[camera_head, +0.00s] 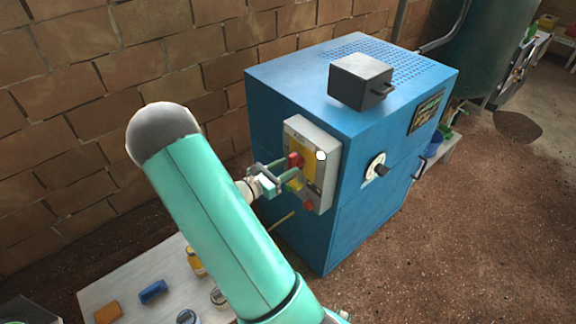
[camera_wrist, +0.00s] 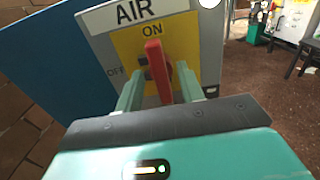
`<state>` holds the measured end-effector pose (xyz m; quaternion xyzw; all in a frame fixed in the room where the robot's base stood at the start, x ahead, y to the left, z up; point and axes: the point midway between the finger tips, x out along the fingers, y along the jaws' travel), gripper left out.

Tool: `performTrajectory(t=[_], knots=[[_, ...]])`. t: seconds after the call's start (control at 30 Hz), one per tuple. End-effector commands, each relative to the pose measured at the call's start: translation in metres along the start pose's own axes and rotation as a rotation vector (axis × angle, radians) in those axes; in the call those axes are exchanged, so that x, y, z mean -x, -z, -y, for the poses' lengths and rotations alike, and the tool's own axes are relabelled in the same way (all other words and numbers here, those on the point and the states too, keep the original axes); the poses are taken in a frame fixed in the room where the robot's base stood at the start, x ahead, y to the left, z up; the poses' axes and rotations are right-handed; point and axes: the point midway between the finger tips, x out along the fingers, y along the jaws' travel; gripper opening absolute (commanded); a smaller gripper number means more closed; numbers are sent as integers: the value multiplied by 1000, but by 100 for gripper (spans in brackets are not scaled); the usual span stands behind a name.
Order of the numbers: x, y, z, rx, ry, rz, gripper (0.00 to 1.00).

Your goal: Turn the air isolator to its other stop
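The air isolator is a red handle (camera_wrist: 158,70) on a yellow plate (camera_wrist: 128,48) under a label reading AIR. In the wrist view the handle stands nearly upright, its top towards the word ON; OFF is to its left. In the head view the red handle (camera_head: 295,160) shows on the grey panel (camera_head: 327,142) on the side of the blue cabinet (camera_head: 292,115). My gripper (camera_wrist: 160,84) is open, with one finger on each side of the handle and visible gaps between. In the head view my gripper (camera_head: 279,177) is close against the panel.
A dark grey box (camera_head: 360,80) sits on the cabinet top. A black knob on a white dial (camera_head: 377,167) is on the adjoining face. A pale table (camera_head: 135,272) at lower left carries orange, blue and yellow small items. A brick wall (camera_head: 70,130) stands behind.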

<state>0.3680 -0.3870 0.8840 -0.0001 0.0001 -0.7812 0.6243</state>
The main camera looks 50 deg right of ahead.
Motion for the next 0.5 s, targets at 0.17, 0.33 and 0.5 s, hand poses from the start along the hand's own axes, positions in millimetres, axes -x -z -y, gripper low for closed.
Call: performTrajectory(t=[0.17, 0.33, 0.5], knots=[[-15, 0, -1, 0, 0, 0, 38], [-16, 0, -2, 0, -1, 0, 38], [-16, 0, -2, 0, -1, 0, 28]])
